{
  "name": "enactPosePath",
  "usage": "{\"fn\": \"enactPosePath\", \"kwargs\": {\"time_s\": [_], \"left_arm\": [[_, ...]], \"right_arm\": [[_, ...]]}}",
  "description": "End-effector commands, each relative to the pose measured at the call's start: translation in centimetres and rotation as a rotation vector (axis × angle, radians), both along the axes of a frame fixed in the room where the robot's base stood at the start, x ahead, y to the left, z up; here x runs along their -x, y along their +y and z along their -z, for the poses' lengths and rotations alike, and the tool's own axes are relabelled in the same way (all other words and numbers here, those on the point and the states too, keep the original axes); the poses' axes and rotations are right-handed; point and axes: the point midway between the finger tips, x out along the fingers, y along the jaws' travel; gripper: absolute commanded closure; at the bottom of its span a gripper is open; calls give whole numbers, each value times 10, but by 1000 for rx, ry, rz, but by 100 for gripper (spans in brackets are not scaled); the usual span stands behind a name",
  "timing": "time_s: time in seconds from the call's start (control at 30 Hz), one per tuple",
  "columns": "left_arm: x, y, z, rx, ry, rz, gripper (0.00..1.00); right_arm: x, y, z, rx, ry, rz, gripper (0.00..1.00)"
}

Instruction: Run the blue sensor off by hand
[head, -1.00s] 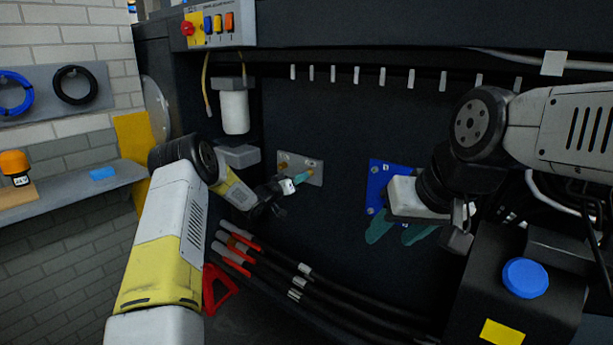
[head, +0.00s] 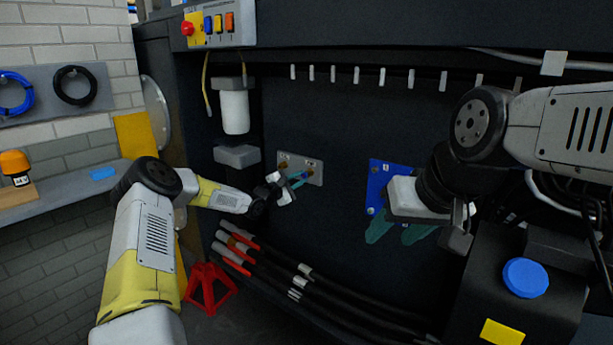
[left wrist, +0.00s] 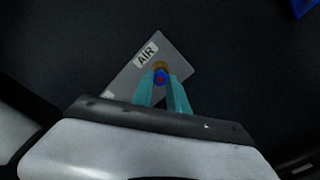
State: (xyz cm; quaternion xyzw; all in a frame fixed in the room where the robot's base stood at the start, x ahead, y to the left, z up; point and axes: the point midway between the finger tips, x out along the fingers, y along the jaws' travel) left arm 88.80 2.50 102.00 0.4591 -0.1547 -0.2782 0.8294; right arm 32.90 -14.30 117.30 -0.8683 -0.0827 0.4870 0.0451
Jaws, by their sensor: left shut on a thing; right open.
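The blue sensor (left wrist: 161,77) sits at a brass-coloured fitting on the grey plate (left wrist: 124,93) marked "AIR" in the left wrist view. My left gripper (left wrist: 164,92) has its teal fingers shut on the sensor, one on each side. In the head view my left gripper (head: 300,179) reaches the right part of the same plate (head: 316,164), and its fingers mostly cover the sensor there. A second brass fitting shows on the plate's left part. My right gripper (head: 398,235) is open in front of the blue plate (head: 376,180), with teal fingers apart and nothing seen between them.
Black cables with red and grey ends (head: 236,250) run below the plate. A red stand (head: 210,288) is on the floor. A white canister (head: 235,112) hangs at upper left. A black box with a blue cap (head: 525,278) stands at lower right.

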Motion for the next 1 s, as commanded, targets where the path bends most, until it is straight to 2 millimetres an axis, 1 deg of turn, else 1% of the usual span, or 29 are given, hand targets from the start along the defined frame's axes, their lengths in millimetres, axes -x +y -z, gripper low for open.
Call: {"fn": "enactPosePath", "kwargs": {"time_s": [0.23, 0.27, 0.3, 0.37, 0.57, 0.6, 0.63, 0.67, 1.0], "left_arm": [[1, 1, 2, 11, 13, 0, 100], [1, 1, 3, 9, 13, 0, 75], [1, 1, 3, 9, 13, 0, 67], [1, 1, 2, 10, 12, 0, 55], [0, 1, 1, 10, 10, 0, 55], [0, 1, 1, 9, 11, -1, 57], [0, 1, 1, 9, 10, 0, 63], [0, 0, 1, 9, 10, 0, 66], [1, 1, 1, 10, 9, 0, 66]], "right_arm": [[0, 0, 0, 0, 0, 0, 50], [0, 0, 0, 0, 0, 0, 50], [0, 0, 0, 0, 0, 0, 50], [0, 0, 0, 0, 0, 0, 50], [0, 0, 0, 0, 0, 0, 50], [0, 0, 0, 0, 0, 0, 50], [0, 0, 0, 0, 0, 0, 50], [0, 0, 0, 0, 0, 0, 50], [0, 0, 0, 0, 0, 0, 50]]}}
